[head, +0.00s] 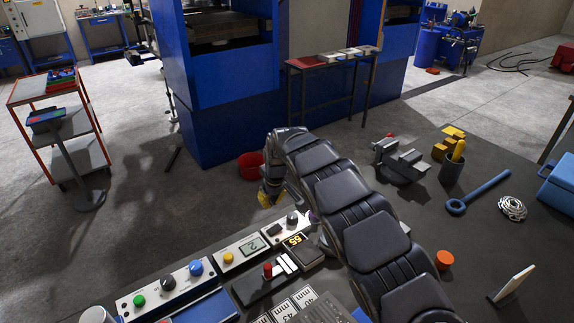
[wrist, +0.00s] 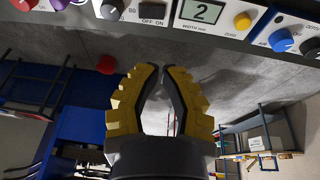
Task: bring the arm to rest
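My arm (head: 345,215) reaches from the bottom right over the workbench (head: 410,215), bending down toward its far left edge. My gripper (head: 268,200) hangs at the arm's end, just past the row of control boxes; the arm partly hides it. In the wrist view, its two yellow and black fingers (wrist: 161,70) lean together until their tips almost meet. Nothing shows between them. It looks shut and empty, over the grey floor.
Control boxes (head: 171,289) with knobs and displays line the bench's left edge, close to my gripper. A blue press (head: 228,85) rises beyond.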

